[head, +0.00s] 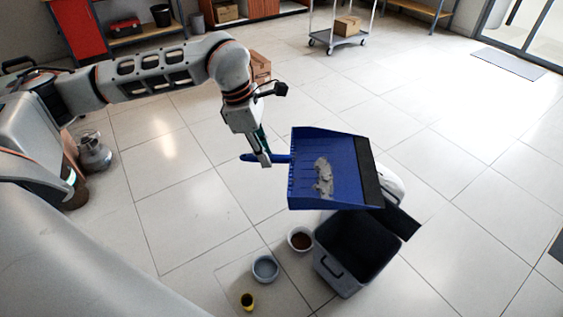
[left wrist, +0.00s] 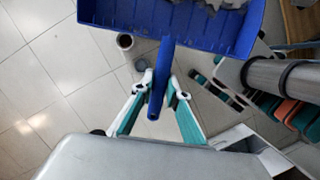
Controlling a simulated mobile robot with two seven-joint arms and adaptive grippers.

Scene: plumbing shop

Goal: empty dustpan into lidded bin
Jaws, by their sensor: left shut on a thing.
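The blue dustpan (head: 340,150) is held in the air, roughly level, with a grey clump of debris (head: 323,178) on its pan. My left gripper (head: 265,160) is shut on the dustpan's handle; the left wrist view also shows the handle (left wrist: 161,80) between the fingers. The dark grey bin (head: 345,265) stands on the floor below the dustpan. Its dark lid (head: 402,222) is swung open at the far right, and the bin's mouth shows. The pan's near edge overlaps the bin's far part in the picture. My right gripper is not identifiable in either view.
A white rounded thing (head: 392,184) is partly hidden behind the dustpan.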

